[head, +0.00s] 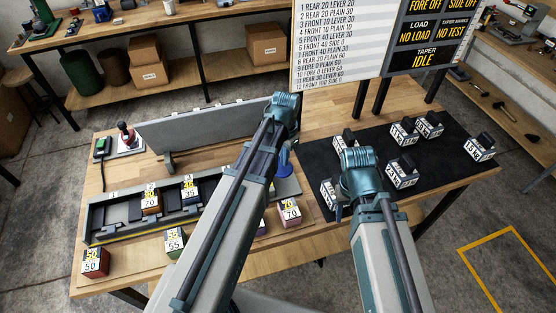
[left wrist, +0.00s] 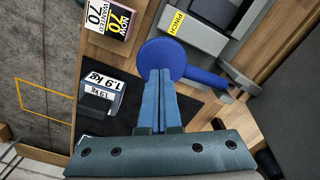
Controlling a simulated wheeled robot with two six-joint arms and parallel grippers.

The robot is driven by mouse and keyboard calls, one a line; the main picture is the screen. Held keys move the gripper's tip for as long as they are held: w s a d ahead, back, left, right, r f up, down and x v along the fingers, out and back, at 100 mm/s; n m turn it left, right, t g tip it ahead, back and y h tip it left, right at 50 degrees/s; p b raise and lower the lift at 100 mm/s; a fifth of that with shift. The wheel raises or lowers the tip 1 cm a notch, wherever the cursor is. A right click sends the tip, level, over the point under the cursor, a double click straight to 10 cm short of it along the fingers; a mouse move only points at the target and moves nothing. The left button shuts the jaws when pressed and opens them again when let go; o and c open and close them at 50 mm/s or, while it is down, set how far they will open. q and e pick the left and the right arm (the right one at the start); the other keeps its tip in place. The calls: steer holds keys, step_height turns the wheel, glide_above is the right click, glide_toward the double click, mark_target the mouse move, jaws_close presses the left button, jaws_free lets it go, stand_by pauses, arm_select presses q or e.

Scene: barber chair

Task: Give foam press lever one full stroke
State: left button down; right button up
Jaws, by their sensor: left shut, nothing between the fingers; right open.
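The blue lever with a round pad (left wrist: 150,52) is beside the grey press body labelled PINCH (left wrist: 193,35). My left gripper (left wrist: 163,73) is shut and empty, its fingertips over the round blue pad; contact cannot be told. In the head view the blue lever (head: 285,158) shows just right of my left arm, which hides the left fingers and part of the press. My right gripper (head: 338,210) is over the dark mat, open, mostly hidden by its own wrist. A foam block marked NOW 70, WANTED 70 (left wrist: 113,22) is near the press.
Several labelled weights, one at the mat's right (head: 480,148), stand on the dark mat (head: 385,140). A long grey tray (head: 105,215) holds foam blocks. More blocks, including a red one (head: 95,262), stand along the front edge.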

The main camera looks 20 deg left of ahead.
mark_target(284, 168)
arm_select(q)
steer(key=shift+f, duration=0.15)
steer(key=shift+f+b, duration=2.35)
steer(key=shift+b, duration=0.2)
steer(key=shift+r, duration=0.15)
steer(key=shift+r+p, duration=0.1)
steer(key=shift+p, duration=0.2)
steer(key=shift+r+p, duration=2.4)
step_height(284, 168, up, 6)
steer(key=p, duration=0.6)
